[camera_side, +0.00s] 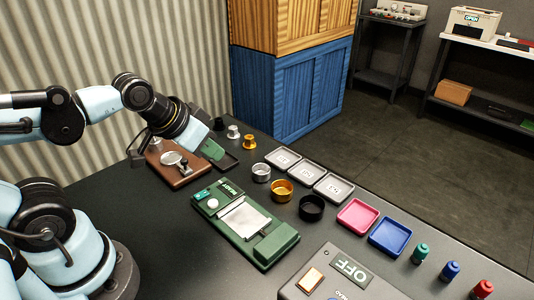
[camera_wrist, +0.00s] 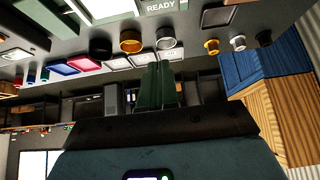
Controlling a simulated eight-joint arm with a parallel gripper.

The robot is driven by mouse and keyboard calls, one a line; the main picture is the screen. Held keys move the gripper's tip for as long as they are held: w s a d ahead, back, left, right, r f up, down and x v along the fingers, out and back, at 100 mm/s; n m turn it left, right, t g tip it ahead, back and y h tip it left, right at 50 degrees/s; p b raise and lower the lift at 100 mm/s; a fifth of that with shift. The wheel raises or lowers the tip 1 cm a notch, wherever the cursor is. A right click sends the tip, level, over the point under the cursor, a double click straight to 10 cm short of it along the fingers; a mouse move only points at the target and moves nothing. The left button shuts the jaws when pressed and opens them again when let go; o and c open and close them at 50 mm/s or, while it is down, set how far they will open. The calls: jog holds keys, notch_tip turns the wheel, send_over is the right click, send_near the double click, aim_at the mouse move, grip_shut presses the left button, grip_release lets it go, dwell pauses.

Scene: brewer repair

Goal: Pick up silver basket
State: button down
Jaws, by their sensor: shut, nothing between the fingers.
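The silver basket (camera_side: 261,173) is a small round open cup. It stands upright on the dark table in the side view, at the left end of a row with a gold basket (camera_side: 282,191) and a black basket (camera_side: 311,208). In the wrist view the silver basket (camera_wrist: 172,44) is near the top, just beyond my fingertips. My gripper (camera_side: 213,151) has green fingers and is over the table to the left of the silver basket, apart from it. In the wrist view my gripper (camera_wrist: 158,66) is shut and empty.
A green scale-like station (camera_side: 275,245) marked READY lies in front of the baskets. Grey trays (camera_side: 283,158) lie behind them, with pink (camera_side: 357,215) and blue (camera_side: 390,236) trays to the right. A brown wooden base (camera_side: 180,177) is below my wrist. A blue cabinet (camera_side: 305,90) stands behind.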

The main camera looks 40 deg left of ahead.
jog(key=c, duration=1.8)
grip_release()
jog(key=o, duration=1.4)
jog(key=m+g, duration=0.7)
jog(key=m, duration=0.1)
send_over(262, 168)
jog(key=s+d, duration=0.2)
notch_tip(262, 168, down, 2)
jog(key=f, duration=0.6)
jog(key=shift+w+f, duration=0.15)
jog(key=shift+w, duration=0.05)
jog(key=shift+w+a+f, duration=0.1)
jog(key=shift+a+f, duration=0.05)
jog(key=shift+f, duration=1.2)
jog(key=shift+a+f, duration=0.1)
jog(key=shift+f, duration=1.25)
